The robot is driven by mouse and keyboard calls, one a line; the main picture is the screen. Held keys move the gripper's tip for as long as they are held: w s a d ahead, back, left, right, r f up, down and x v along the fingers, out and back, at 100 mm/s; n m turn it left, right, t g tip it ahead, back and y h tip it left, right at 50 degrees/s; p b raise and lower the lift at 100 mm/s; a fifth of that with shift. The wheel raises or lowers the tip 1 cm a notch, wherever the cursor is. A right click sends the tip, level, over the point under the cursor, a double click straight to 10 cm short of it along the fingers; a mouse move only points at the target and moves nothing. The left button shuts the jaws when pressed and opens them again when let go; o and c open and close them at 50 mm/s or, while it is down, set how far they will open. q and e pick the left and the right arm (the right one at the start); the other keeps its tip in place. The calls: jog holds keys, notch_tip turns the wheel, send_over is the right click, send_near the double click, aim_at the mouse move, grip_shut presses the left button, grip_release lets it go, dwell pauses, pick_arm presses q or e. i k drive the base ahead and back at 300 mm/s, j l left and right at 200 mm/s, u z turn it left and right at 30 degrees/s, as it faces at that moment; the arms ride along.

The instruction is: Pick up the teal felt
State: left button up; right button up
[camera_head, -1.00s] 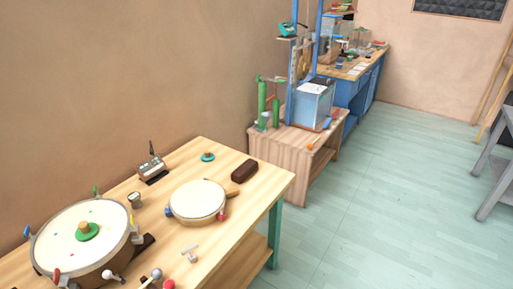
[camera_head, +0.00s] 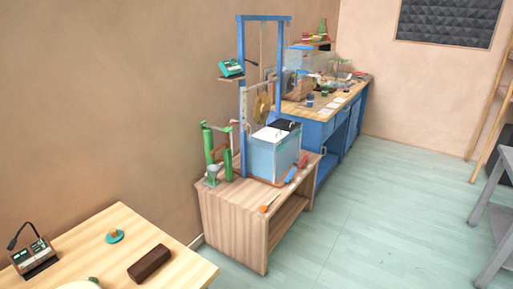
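A small teal disc with a wooden knob on top (camera_head: 114,236) lies flat on the near light-wood table (camera_head: 185,262), at the lower left. It may be the teal felt; it is too small to tell the material. Neither of my grippers shows in the head view.
A black-and-grey device (camera_head: 36,258) and a dark brown block (camera_head: 150,262) lie near the disc. Beyond a gap stands a wooden bench (camera_head: 235,215) with a blue frame, a light-blue box (camera_head: 272,158) and green cylinders. A blue workbench (camera_head: 340,130) is behind.

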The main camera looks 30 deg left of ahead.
aim_at(114, 235)
jog(key=i+u, duration=0.15)
jog(key=i, duration=0.3)
jog(key=i+l+u, duration=0.2)
jog(key=i, duration=0.25)
jog(key=i+u, duration=0.2)
jog(key=u, duration=0.2)
jog(key=i+l+u, duration=0.15)
jog(key=u, duration=0.3)
jog(key=i+l+u, duration=0.2)
jog(key=u, duration=0.2)
jog(key=i+l+u, duration=0.2)
jog(key=u, duration=0.25)
